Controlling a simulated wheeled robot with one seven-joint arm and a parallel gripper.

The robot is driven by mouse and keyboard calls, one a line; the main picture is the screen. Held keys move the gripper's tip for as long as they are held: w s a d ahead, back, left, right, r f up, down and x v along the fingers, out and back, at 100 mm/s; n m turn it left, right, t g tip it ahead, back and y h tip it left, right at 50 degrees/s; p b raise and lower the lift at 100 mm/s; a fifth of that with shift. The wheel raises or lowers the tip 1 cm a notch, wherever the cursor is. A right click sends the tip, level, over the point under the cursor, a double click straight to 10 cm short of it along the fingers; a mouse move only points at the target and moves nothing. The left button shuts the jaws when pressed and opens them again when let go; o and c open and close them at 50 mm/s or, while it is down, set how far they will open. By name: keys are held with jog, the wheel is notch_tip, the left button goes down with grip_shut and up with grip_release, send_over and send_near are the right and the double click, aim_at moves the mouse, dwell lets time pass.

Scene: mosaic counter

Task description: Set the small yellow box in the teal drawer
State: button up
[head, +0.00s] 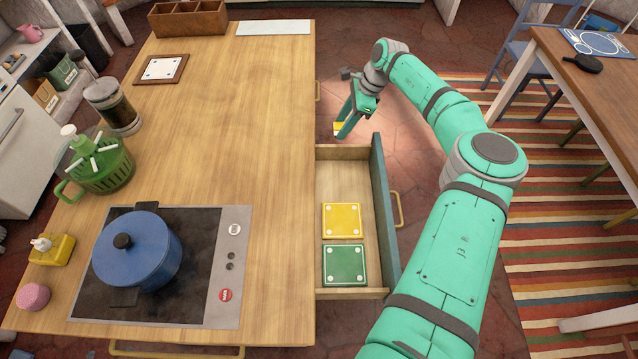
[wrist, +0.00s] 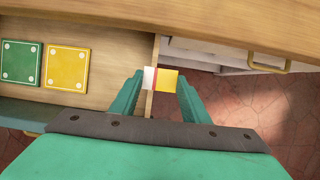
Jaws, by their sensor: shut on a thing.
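The small yellow box (head: 339,127), with a white end and a thin red stripe, is held between the fingers of my gripper (head: 347,122). In the wrist view the box (wrist: 167,79) lies across my gripper (wrist: 160,85), its white end to the left. The teal drawer (head: 383,205) is pulled open from the counter's right side. My gripper is near the drawer's far end in the head view. In the wrist view the box overlaps the drawer's end wall (wrist: 151,50); its height above it is hard to tell.
A yellow tile (head: 342,220) and a green tile (head: 344,265) lie in the drawer's near half; its far half is bare. The wooden counter (head: 230,120) borders the drawer. A blue pot (head: 140,255) stands on the stove. A table (head: 590,75) stands at right.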

jog(key=s+a+f, duration=0.3)
jog(key=s+a, duration=0.1)
jog(key=s, duration=0.2)
send_over(318, 180)
jog(key=f, duration=0.4)
jog(key=shift+w+d+f, duration=0.25)
jog(key=shift+w+d, duration=0.1)
jog(key=shift+d, duration=0.05)
jog(key=shift+s+a+f, duration=0.2)
jog(key=shift+s+f, duration=0.05)
jog(key=shift+f, duration=0.2)
jog(key=f, duration=0.3)
jog(key=shift+s+a, duration=0.2)
jog(key=shift+a, duration=0.05)
jog(key=shift+f, duration=0.35)
jog(key=shift+f, duration=0.1)
jog(key=o, duration=1.1)
